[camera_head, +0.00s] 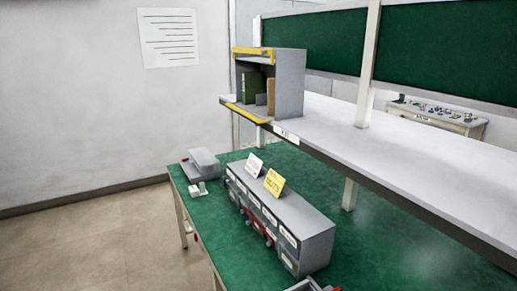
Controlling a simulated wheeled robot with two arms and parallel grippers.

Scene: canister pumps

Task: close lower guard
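A grey open-fronted box (291,85) stands at the left end of the raised white shelf. A yellow-edged flap (248,113) juts out level or nearly level from the bottom of its front, at the shelf's edge; it looks like the lower guard, folded down. A second yellow-edged flap (253,52) is at the top of the front opening. Inside the box stand a green item (250,86) and a tan item (271,96). Neither of my grippers can be made out in this view.
Below the shelf (340,125), a green-topped bench (385,250) holds a long grey drawer unit (290,215) with two small signs. A grey device (203,164) sits at the bench's left end. A partly cut-off grey and red object (308,285) is at the bottom edge. Floor at left is clear.

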